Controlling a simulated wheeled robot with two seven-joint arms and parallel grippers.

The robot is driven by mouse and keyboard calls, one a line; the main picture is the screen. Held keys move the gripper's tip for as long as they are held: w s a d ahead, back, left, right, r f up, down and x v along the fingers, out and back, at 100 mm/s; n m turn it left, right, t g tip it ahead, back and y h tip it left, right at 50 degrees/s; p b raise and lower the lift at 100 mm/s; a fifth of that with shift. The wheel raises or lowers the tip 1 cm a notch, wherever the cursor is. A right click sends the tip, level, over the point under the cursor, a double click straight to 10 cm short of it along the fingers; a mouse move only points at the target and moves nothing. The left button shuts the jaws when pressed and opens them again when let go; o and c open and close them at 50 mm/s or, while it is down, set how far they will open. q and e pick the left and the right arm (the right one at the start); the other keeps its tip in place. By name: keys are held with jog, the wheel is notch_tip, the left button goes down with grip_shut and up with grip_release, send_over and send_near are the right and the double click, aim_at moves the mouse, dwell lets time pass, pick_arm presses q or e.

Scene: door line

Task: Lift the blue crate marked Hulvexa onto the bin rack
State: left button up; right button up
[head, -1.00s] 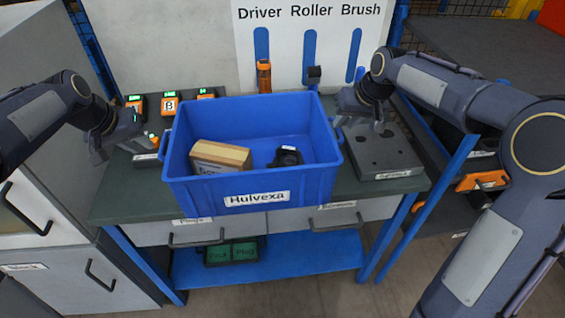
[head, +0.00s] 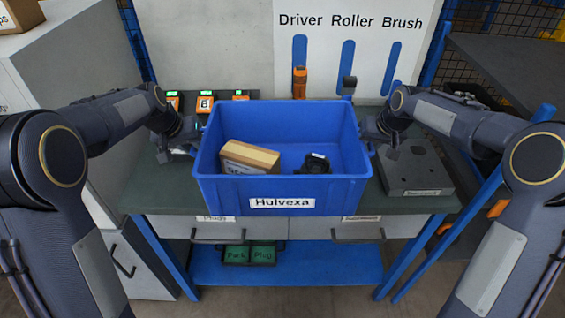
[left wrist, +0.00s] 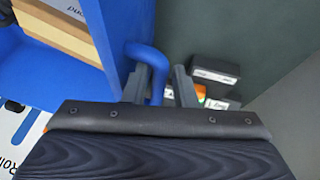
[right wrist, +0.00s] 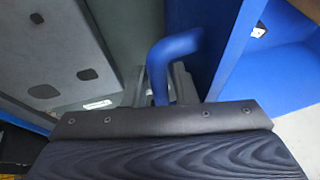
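The blue crate marked Hulvexa (head: 283,190) sits upright on the dark green workbench (head: 160,200), with a cardboard box (head: 248,158) and a small black part (head: 315,163) inside. My left gripper (head: 190,143) is at the crate's left side. In the left wrist view its fingers (left wrist: 160,88) stand apart on either side of a blue handle (left wrist: 150,58), with a gap showing. My right gripper (head: 375,145) is at the right side. In the right wrist view its fingers (right wrist: 162,88) stand either side of the other blue handle (right wrist: 172,48), close to it. The fingertips are partly hidden.
A grey block with holes (head: 415,172) lies right of the crate. Orange devices with green displays (head: 205,101) stand behind it at left. A tool board (head: 348,40) rises behind. A dark shelf (head: 500,65) is at right, a grey cabinet (head: 75,75) at left.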

pick_arm(q)
jog(key=shift+w+d+f, duration=0.1)
jog(key=shift+w+f, duration=0.1)
jog(key=shift+f, duration=0.35)
pick_arm(e)
jog(key=shift+w+a+f, duration=0.1)
jog(key=shift+w+f, duration=0.15)
jog(key=shift+f, duration=0.25)
pick_arm(q)
grip_shut()
pick_arm(e)
grip_shut()
dwell(0.3)
pick_arm(q)
jog(key=shift+w+r, duration=0.15)
jog(key=shift+r, duration=0.15)
pick_arm(e)
jog(key=shift+w+r, duration=0.1)
jog(key=shift+r, duration=0.25)
